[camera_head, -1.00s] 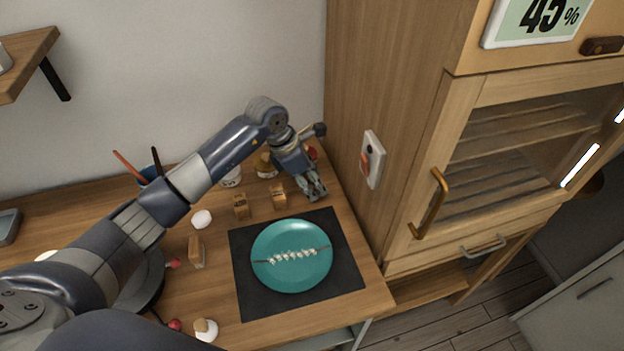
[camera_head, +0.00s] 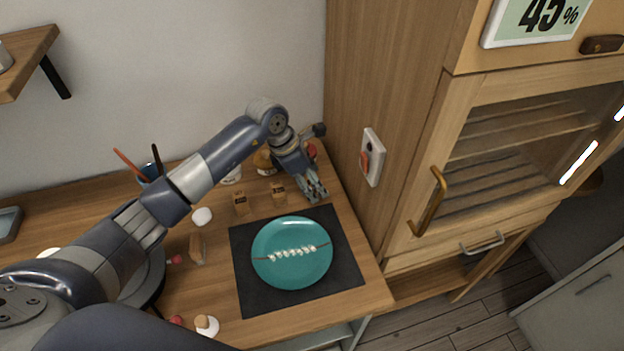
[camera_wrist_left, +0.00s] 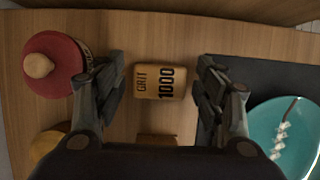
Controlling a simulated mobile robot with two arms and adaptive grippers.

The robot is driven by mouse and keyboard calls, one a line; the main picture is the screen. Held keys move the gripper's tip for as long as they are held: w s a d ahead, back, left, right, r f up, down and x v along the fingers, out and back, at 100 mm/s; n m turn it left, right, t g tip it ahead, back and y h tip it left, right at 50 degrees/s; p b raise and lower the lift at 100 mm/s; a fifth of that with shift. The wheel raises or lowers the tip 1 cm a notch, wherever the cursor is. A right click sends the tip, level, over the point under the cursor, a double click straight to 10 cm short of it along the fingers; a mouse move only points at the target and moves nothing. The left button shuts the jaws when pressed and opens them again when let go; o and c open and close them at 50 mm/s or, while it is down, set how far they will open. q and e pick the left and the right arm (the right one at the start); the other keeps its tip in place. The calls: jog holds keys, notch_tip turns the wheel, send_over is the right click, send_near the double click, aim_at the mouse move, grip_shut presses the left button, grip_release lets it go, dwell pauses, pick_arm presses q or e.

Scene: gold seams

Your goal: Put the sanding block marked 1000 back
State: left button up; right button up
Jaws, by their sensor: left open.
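The sanding block marked GRIT 1000 (camera_wrist_left: 160,82) is a small tan block with dark lettering. In the left wrist view it lies on the wooden worktop between the two fingers of my left gripper (camera_wrist_left: 163,92), with a gap on each side. My left gripper (camera_head: 315,193) is open and low over the worktop's back right, near the cabinet; in the head view it hides this block. Two similar blocks stand to its left, a nearer one (camera_head: 278,193) and a farther one (camera_head: 241,203). Another tan block (camera_head: 198,248) is farther forward. My right gripper is not in view.
A teal plate (camera_head: 292,276) with a mended white seam lies on a black mat (camera_head: 346,286) close by. A red-topped jar (camera_wrist_left: 55,65) is beside one finger. The wooden cabinet (camera_head: 390,90) rises on the right. Cups and brushes (camera_head: 150,170) are at the back left.

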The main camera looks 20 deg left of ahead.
pick_arm(q)
jog(key=b+v, duration=0.2)
jog(key=v, duration=1)
